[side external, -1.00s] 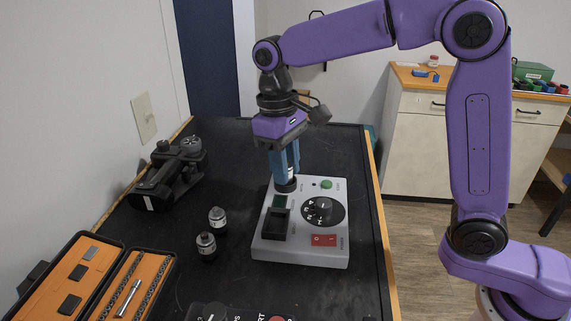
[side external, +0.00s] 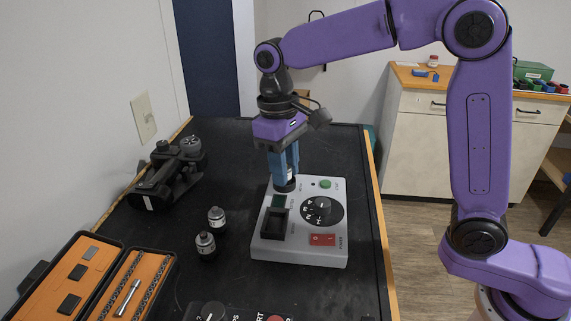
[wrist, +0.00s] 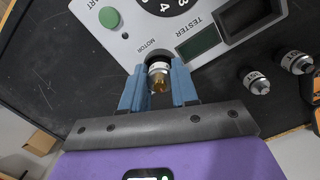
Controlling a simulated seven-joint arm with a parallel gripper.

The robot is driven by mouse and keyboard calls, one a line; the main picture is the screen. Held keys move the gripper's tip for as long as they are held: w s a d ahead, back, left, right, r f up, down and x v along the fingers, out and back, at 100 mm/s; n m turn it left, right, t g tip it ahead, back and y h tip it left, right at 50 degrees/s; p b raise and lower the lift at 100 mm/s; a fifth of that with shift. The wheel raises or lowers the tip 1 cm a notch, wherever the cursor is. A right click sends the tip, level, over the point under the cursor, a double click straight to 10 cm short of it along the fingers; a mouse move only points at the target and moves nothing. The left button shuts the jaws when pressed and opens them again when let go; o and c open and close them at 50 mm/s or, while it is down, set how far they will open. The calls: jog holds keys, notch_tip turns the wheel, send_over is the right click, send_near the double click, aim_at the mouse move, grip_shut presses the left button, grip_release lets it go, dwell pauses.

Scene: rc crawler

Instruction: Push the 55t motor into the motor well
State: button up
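A small silver motor with a brass-coloured end (wrist: 159,76) stands upright at the grey tester's (side external: 335,250) far left corner, beside the "MOTOR" label. Its dark lower part (side external: 285,187) shows below my fingers in the side view. Its label is not readable. My gripper (side external: 285,172) points straight down with its blue fingers on both sides of the motor, and the fingertips appear closed on it in the wrist view (wrist: 158,88). The motor well is mostly hidden under the motor, so I cannot tell how deep it sits.
Two other motors (side external: 216,218) (side external: 205,245) stand left of the tester. A black crawler chassis (side external: 165,180) lies at the far left. An open orange-lined tool case (side external: 65,270) is at the near left. A dark panel with a dial (side external: 208,312) is at the near edge.

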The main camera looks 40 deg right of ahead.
jog(key=r, duration=0.4)
jog(key=w+r, duration=0.1)
jog(key=r, duration=0.7)
jog(key=shift+w+a, duration=0.2)
jog(key=shift+a, duration=0.05)
jog(key=s+d+f+n, duration=0.1)
jog(key=s+f, duration=0.1)
jog(key=s, duration=0.1)
jog(key=s+d+f+n, duration=0.1)
jog(key=s+f, duration=0.1)
jog(key=s+d+f+n, duration=0.1)
jog(key=s+d+f, duration=0.1)
jog(key=s+f, duration=0.1)
jog(key=shift+s+n+t, duration=0.3)
jog(key=shift+n+t, duration=0.1)
jog(key=s+d+f+n, duration=0.1)
jog(key=s+d+f, duration=0.2)
jog(key=s, duration=0.3)
jog(key=s+d+f+n, duration=0.2)
jog(key=s+d+f, duration=0.2)
jog(key=s+d, duration=0.1)
jog(key=s+d+f+n, duration=0.1)
jog(key=s+d+f, duration=0.3)
jog(key=s, duration=0.3)
jog(key=shift+n+t+y, duration=0.3)
jog(key=shift+n+y, duration=0.1)
